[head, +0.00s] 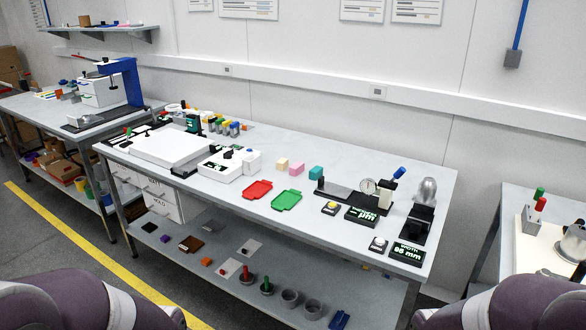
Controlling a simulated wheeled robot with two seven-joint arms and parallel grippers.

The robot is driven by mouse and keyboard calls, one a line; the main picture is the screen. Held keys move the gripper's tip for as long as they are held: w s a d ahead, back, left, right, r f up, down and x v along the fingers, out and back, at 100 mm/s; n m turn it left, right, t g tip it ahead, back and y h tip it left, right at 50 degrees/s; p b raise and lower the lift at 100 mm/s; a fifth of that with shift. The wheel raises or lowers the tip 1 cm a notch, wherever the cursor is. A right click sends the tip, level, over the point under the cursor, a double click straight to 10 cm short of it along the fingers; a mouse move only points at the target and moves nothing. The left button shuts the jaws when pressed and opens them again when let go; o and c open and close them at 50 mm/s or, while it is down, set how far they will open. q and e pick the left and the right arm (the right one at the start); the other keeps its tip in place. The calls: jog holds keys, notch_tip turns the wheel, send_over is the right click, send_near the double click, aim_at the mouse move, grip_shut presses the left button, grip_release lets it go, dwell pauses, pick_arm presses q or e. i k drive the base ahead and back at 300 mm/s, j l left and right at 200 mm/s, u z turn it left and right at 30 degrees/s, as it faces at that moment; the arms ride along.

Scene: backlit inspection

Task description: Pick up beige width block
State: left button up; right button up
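A small pale beige block (282,163) stands on the middle of the workbench (225,205), toward its back. It is the leftmost of a short row, with a pink block (297,168) and a teal block (316,172) to its right. The blocks look separate. Another cream-coloured piece (386,200) stands by the dial gauge farther right; I cannot tell what it is. Neither of my grippers shows in the head view. Only rounded parts of my arms show in the two bottom corners, well away from the blocks.
A red tray (257,190) and a green tray (287,200) lie in front of the blocks. A white device (229,166) stands to their left. A dial gauge stand (341,195) and black displays (361,216) stand to their right. The wall is close behind.

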aim_at(282, 164)
jog(key=i+j+z, duration=0.1)
jog(key=z, duration=0.3)
jog(key=i+j+z, duration=0.1)
jog(key=z, duration=0.35)
jog(key=i+j+z, duration=0.1)
jog(key=j, duration=0.25)
jog(key=i+j, duration=0.3)
jog(key=i+j+z, duration=0.15)
jog(key=j, duration=0.25)
jog(key=i+j, duration=0.25)
jog(key=i+j+z, duration=0.15)
jog(key=j, duration=0.3)
jog(key=i+j+z, duration=0.1)
jog(key=j, duration=0.3)
jog(key=i+j, duration=0.2)
jog(key=j, duration=0.2)
jog(key=i+j+z, duration=0.15)
jog(key=j, duration=0.25)
